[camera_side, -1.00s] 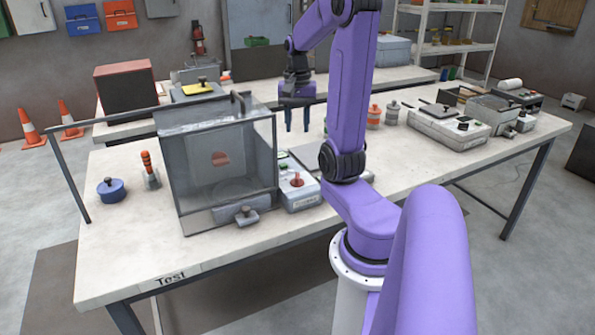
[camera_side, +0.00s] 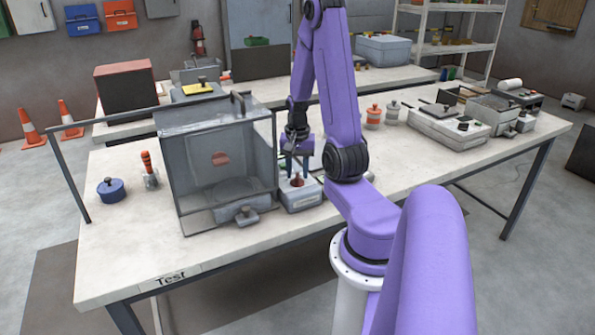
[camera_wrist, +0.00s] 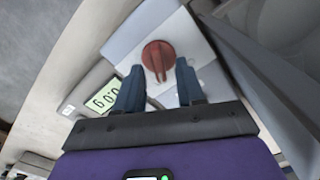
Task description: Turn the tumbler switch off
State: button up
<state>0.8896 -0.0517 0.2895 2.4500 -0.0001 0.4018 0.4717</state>
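A red round knob (camera_wrist: 158,55), which looks like the switch, sits on a light grey control box (camera_side: 301,198) at the right side of the clear chamber. The knob also shows in the side view (camera_side: 297,181), partly hidden by the fingers. My gripper (camera_side: 296,170) points down just over this box. In the wrist view my gripper (camera_wrist: 159,68) is open, its two dark blue fingers apart with the knob just ahead of and between their tips. I cannot tell whether a finger touches it.
The clear chamber (camera_side: 222,160) stands close on the left. A lit green display (camera_wrist: 101,98) lies beside the box. A blue pot (camera_side: 111,190) and an orange-handled tool (camera_side: 148,170) stand farther left.

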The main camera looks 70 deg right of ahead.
jog(key=shift+f, duration=0.3)
jog(key=shift+c, duration=0.3)
grip_shut()
jog(key=n, duration=0.6)
jog(key=shift+w+a, duration=0.1)
jog(key=shift+w, duration=0.05)
jog(key=n, duration=0.5)
jog(key=shift+w+a+n, duration=0.1)
jog(key=shift+n, duration=0.3)
